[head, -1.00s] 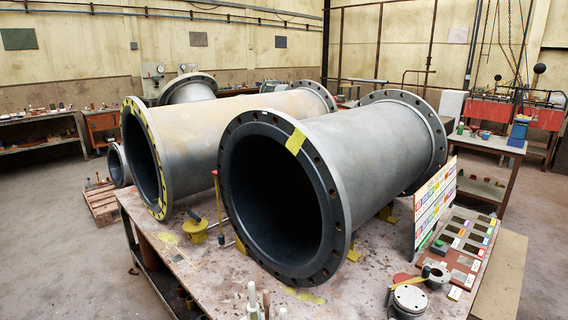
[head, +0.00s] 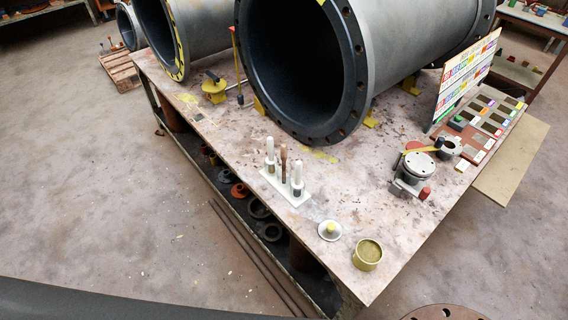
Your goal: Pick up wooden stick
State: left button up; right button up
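A brown wooden stick (head: 284,160) stands upright in a small white holder (head: 298,201) near the front of the worktable. A white-topped stick (head: 270,151) stands to its left and another (head: 298,175) to its right, both close to it. The lower end of the wooden stick is partly hidden by the holder and its neighbours. Neither of my grippers shows in the head view.
A large dark-lined pipe (head: 395,60) lies behind the holder on the worktable (head: 225,130). A lidded metal pot (head: 417,168), a round lid (head: 330,230) and a brass tin (head: 367,254) stand to the right. The tabletop around the holder is mostly clear.

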aim_at(283, 147)
jog(key=z, duration=1.1)
jog(key=j+z, duration=0.15)
jog(key=z, duration=0.2)
jog(key=j+z, duration=0.15)
jog(key=z, duration=0.2)
jog(key=j+z, duration=0.15)
jog(key=z, duration=0.2)
jog(key=k+j+z, duration=0.15)
jog(key=j+z, duration=0.15)
jog(key=k+j+z, duration=0.2)
jog(key=j+z, duration=0.15)
jog(key=j, duration=0.15)
jog(key=k+j+z, duration=0.15)
jog(key=j, duration=0.25)
jog(key=k+j+z, duration=0.2)
jog(key=k+j, duration=0.15)
jog(key=k+j+z, duration=0.1)
jog(key=k+j, duration=0.55)
